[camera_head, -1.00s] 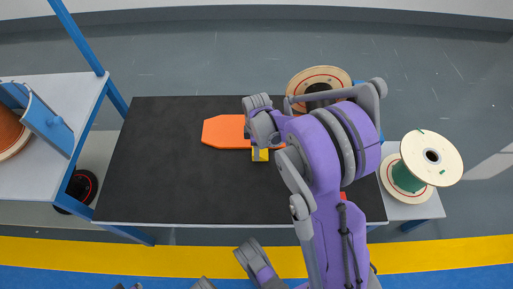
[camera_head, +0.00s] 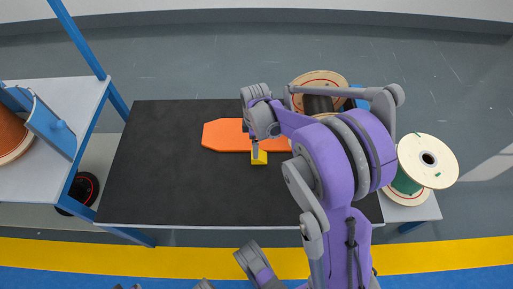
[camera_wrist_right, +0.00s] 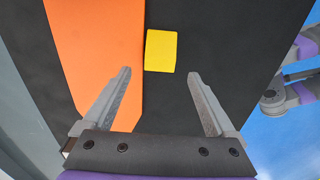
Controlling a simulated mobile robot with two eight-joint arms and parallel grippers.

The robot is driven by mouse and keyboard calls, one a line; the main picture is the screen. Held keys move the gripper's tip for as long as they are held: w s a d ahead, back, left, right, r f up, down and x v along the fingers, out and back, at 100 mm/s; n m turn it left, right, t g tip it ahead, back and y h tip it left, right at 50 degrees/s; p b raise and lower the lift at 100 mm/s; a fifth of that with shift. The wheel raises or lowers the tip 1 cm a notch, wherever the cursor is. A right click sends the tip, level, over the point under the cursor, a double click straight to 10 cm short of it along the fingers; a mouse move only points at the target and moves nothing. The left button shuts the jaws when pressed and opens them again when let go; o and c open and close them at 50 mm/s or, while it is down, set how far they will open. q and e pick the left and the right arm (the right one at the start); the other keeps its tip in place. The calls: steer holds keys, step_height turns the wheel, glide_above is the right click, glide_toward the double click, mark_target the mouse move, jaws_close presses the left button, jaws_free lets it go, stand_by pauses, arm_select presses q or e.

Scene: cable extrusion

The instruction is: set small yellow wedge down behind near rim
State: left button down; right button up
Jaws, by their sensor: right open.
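The small yellow wedge (camera_head: 259,158) lies on the black table top (camera_head: 160,180), at the near side of the flat orange piece (camera_head: 226,136). In the right wrist view the wedge (camera_wrist_right: 161,50) sits right beside the orange piece's edge (camera_wrist_right: 100,60); I cannot tell if they touch. My right gripper (camera_wrist_right: 158,76) is open and empty. Its fingertips are apart, and the wedge lies just beyond them, lined up with the gap. In the head view my right arm covers part of the orange piece.
The table's near rim (camera_head: 200,226) runs in front, with bare black surface before it and to the left. A wooden spool (camera_head: 318,82) stands behind my right arm. A green spool (camera_head: 428,162) stands at the right. A white side table (camera_head: 50,160) is at left.

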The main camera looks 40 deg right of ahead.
step_height(320, 180, up, 6)
steer(key=p, duration=0.1)
steer(key=s+a+r+m+t, duration=0.3)
steer(key=s+a+m, duration=0.7)
steer(key=s+a, duration=0.6)
steer(key=shift+s+r+t, duration=0.15)
steer(key=shift+s+t, duration=0.35)
steer(key=shift+t, duration=0.2)
steer(key=shift+d, duration=0.1)
